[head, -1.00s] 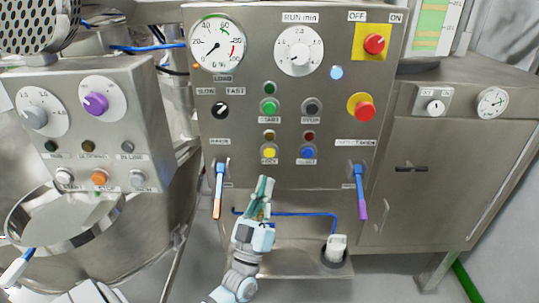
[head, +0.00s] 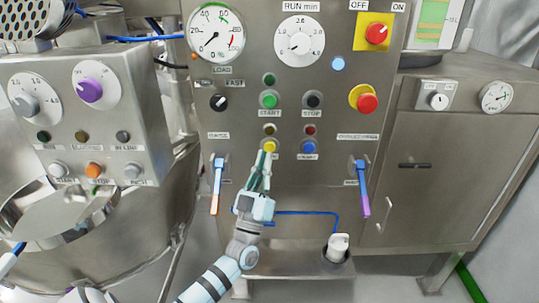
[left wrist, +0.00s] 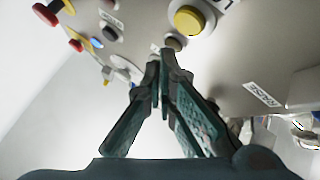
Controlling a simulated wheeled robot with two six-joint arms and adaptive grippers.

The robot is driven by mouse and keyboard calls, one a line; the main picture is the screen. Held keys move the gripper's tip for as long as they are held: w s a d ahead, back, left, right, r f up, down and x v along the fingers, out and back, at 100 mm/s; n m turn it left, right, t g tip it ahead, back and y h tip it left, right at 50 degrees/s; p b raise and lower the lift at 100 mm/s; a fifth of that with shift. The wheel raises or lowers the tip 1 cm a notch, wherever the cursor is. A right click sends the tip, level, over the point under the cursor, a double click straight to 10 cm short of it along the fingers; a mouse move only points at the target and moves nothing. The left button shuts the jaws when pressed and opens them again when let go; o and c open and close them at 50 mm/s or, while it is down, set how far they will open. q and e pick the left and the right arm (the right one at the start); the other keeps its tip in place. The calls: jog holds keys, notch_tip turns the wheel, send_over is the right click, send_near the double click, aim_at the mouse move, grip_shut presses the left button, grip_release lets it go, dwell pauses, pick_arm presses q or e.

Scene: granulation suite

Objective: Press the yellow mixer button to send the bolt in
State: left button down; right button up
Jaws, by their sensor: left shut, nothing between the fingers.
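The yellow mixer button (head: 270,146) sits low in the middle of the steel control panel (head: 330,200), left of a blue button. It shows large at the top of the left wrist view (left wrist: 188,18). My left gripper (head: 262,156) is shut and empty, pointing up at the panel, with its tips at the lower left edge of the yellow button. In the left wrist view its tips (left wrist: 162,62) lie below and left of the yellow button, near a small dark lamp. I cannot tell whether they touch. No bolt can be made out. My right gripper is not in view.
The blue button (head: 308,147) is close on the right, with the green start button (head: 269,100) above. Two levers, one blue and orange (head: 217,185) and one blue and purple (head: 361,187), flank the gripper. A red emergency knob (head: 367,103) is further right.

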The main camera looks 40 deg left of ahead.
aim_at(270, 147)
pick_arm(q)
jog(key=shift+w+a, duration=0.65)
jog(key=shift+w, duration=0.15)
dwell(0.8)
jog(key=shift+b, duration=0.3)
jog(key=shift+w+a, duration=0.25)
jog(key=shift+w, duration=0.1)
